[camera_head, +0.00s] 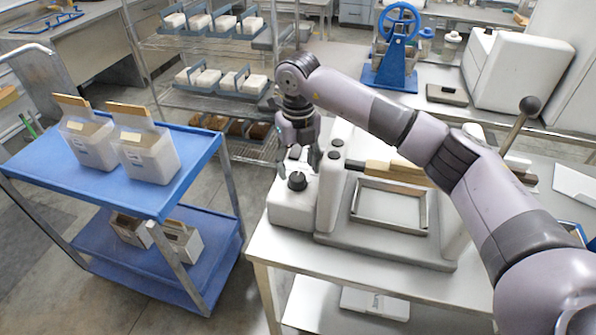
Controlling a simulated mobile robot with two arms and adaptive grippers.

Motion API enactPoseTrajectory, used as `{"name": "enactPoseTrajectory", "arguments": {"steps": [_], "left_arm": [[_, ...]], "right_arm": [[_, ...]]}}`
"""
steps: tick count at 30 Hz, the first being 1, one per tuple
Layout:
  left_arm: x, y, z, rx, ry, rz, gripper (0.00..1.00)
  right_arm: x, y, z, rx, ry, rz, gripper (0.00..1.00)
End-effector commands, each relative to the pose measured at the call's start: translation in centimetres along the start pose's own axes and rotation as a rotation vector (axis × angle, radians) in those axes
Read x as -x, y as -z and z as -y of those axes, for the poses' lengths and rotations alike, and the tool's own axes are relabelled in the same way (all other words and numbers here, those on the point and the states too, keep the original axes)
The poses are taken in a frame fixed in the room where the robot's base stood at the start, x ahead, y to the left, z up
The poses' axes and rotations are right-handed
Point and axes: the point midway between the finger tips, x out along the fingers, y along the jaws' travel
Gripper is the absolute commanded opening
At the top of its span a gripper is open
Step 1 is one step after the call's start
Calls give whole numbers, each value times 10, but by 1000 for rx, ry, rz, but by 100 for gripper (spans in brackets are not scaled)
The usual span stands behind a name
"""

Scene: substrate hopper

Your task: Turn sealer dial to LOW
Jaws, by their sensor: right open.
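The sealer (335,200) is a white machine with a grey bed and a metal frame on it, standing on the table at centre right. Its black dial (297,181) sits on top of the white box at its left end. The dial's markings are too small to read. My right gripper (298,165) points down, open and empty, just above the dial. I cannot tell whether the fingertips touch it. My right arm comes in from the lower right and covers part of the sealer's back. My left gripper is not in view.
A blue cart (185,190) with white boxes stands at the left. A wire shelf (165,95) with trays is behind. A lever with a black knob (529,105) rises behind my right arm. A blue wheeled device (392,72) stands at the back. Floor shows between cart and table.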

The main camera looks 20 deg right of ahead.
Motion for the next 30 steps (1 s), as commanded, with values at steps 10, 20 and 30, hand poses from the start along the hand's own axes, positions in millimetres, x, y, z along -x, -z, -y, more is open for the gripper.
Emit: {"name": "enactPoseTrajectory", "arguments": {"steps": [10, 20, 30], "left_arm": [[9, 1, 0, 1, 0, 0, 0], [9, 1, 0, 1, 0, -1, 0], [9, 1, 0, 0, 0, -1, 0]], "right_arm": [[-36, 0, 0, 0, -1, -1, 54], [-37, 0, 0, 0, -1, 0, 51], [-37, 0, 0, 0, -1, 0, 28]]}}
